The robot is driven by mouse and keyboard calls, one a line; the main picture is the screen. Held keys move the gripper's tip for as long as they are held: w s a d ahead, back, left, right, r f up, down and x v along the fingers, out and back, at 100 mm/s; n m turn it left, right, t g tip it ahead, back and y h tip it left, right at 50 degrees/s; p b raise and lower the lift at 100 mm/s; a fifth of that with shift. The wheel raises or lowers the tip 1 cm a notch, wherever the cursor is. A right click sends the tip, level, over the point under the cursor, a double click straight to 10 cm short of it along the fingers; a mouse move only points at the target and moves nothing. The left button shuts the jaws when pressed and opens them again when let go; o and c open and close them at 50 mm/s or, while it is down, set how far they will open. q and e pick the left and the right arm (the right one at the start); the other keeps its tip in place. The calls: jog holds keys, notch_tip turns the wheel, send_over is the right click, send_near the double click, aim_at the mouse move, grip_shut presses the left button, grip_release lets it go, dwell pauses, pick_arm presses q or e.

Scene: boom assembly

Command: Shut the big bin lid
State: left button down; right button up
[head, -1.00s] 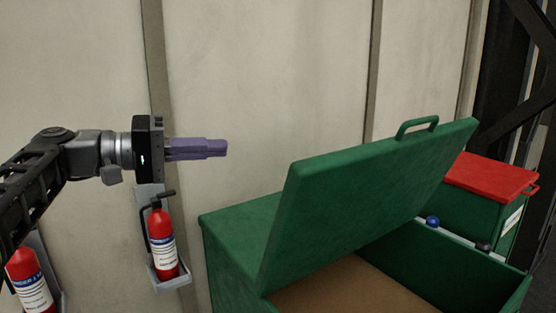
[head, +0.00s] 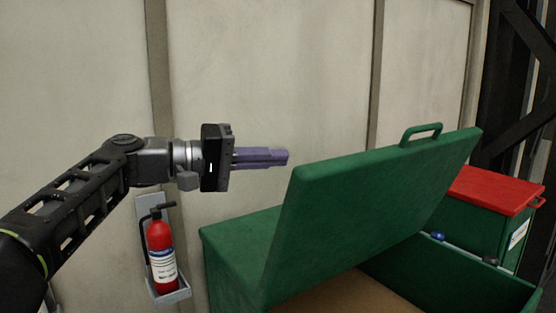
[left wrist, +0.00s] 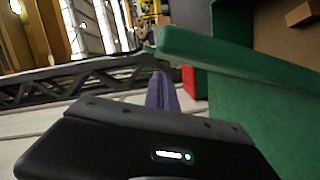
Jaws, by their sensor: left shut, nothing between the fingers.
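The big green bin lid (head: 365,215) stands raised and tilted, hinged at the back of the green bin (head: 240,245). A green handle (head: 421,134) sits on the lid's upper edge. The bin is open and its brown inside (head: 350,295) shows. My left gripper (head: 286,157) is shut and empty, its purple fingers pointing right, at the upper left corner of the lid and behind it. In the left wrist view its fingers (left wrist: 162,92) lie close beside the green lid (left wrist: 235,65); I cannot tell whether they touch. My right gripper is not in view.
A smaller green bin with a shut red lid (head: 495,188) stands at the right. A red fire extinguisher (head: 161,250) hangs in a wall bracket at the left. The pale panelled wall (head: 260,70) runs behind the bins. The space above the lid is clear.

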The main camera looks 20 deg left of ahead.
pick_arm(q)
jog(key=shift+s+d+f, duration=0.4)
jog(key=shift+s+d, duration=0.25)
jog(key=shift+d, duration=0.2)
